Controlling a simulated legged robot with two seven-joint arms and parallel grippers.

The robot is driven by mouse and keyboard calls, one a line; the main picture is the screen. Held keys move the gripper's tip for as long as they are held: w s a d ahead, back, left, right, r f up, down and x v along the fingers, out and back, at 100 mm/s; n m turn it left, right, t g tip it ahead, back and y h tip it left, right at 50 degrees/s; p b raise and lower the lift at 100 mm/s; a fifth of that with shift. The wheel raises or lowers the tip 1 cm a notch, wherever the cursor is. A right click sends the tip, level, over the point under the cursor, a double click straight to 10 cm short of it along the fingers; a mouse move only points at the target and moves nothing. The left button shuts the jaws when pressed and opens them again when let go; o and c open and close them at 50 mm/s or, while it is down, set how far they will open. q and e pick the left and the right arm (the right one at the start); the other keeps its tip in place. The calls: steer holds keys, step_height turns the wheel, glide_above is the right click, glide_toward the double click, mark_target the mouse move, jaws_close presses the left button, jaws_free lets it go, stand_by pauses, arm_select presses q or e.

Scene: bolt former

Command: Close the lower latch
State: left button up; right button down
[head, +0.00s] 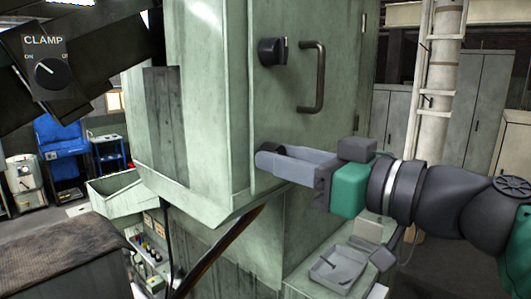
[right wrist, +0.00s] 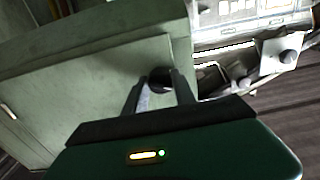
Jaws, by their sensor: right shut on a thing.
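The lower latch is a dark round knob (right wrist: 160,77) low on the pale green cabinet door, seen between my fingers in the right wrist view. My right gripper (head: 264,160) comes in from the right in the head view, its grey fingers reaching to the door's lower left edge; it also shows in the right wrist view (right wrist: 160,85). It is shut on the lower latch, and the fingers hide most of the latch in the head view. The upper latch (head: 272,51) is a black knob near the door's top left. My left gripper is not in view.
A dark bar handle (head: 313,78) stands out from the door above my right gripper. A grey tray (head: 341,268) sits on a ledge below my arm. A panel with a CLAMP knob (head: 46,70) is at the upper left. Grey lockers (head: 478,105) stand at the back right.

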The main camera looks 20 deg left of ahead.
steer(key=n+b, duration=0.6)
steer(key=b, duration=0.1)
stand_by(0.6)
steer(key=c, duration=0.8)
jaws_free()
steer(key=shift+w, duration=0.1)
steer(key=shift+c, duration=0.2)
